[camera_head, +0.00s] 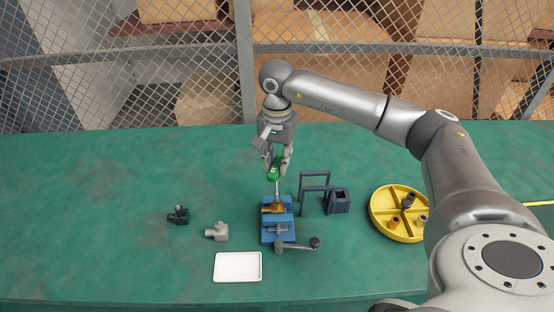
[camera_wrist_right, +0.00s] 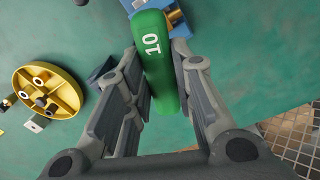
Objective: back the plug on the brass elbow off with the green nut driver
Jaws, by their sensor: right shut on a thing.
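My right gripper (camera_head: 277,163) is shut on the green nut driver (camera_head: 274,172). In the right wrist view the driver's green handle (camera_wrist_right: 157,62), marked 10, lies between the two fingers (camera_wrist_right: 158,75). In the head view its thin shaft points down to the brass elbow (camera_head: 276,208), which is held in a blue vise (camera_head: 278,230). The shaft tip is at or just above the elbow; I cannot tell whether it touches the plug. The plug is too small to make out. My left gripper is not in view.
A dark blue rack (camera_head: 316,188) and a small dark bin (camera_head: 339,201) stand right of the vise. A yellow round tray (camera_head: 383,226) with several fittings lies farther right. A grey fitting (camera_head: 217,231), a black fitting (camera_head: 179,215) and a white tray (camera_head: 238,267) are to the left. The far-left tabletop is clear.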

